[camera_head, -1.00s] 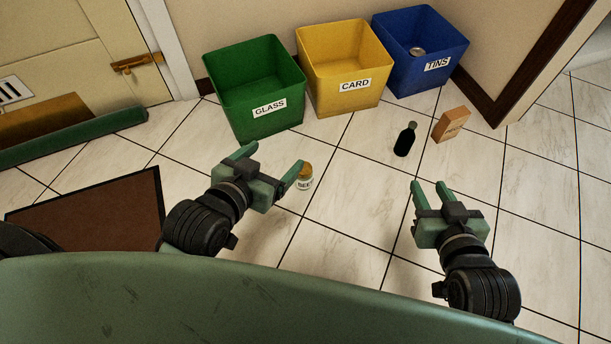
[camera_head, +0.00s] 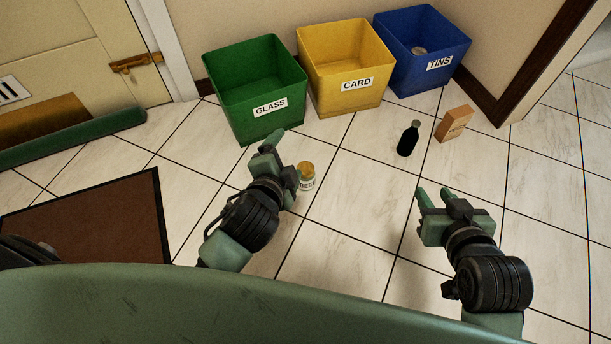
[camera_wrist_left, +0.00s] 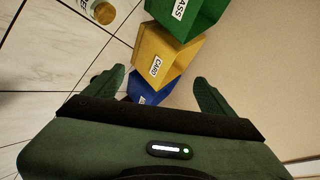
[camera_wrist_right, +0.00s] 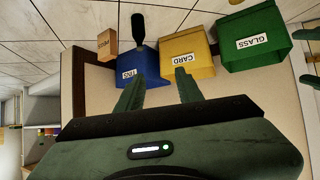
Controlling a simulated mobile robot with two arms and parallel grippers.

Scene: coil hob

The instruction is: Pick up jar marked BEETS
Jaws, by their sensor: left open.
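The jar (camera_head: 307,177) stands upright on the tiled floor in the head view, with a gold lid and a white label partly hidden by my left gripper. The jar also shows at the top left of the left wrist view (camera_wrist_left: 103,12), outside the fingers. My left gripper (camera_head: 279,150) is open and empty, just left of the jar in the head view. In its wrist view its fingers (camera_wrist_left: 160,85) are spread apart. My right gripper (camera_head: 431,197) is open and empty over the floor at the right, and its spread fingers show in its wrist view (camera_wrist_right: 160,88).
A green GLASS bin (camera_head: 256,115), a yellow CARD bin (camera_head: 347,98) and a blue TINS bin (camera_head: 430,80) stand along the wall. A tin (camera_head: 419,51) lies in the blue bin. A dark bottle (camera_head: 408,140) and a cardboard box (camera_head: 454,124) stand right of the jar. A brown mat (camera_head: 95,220) lies left.

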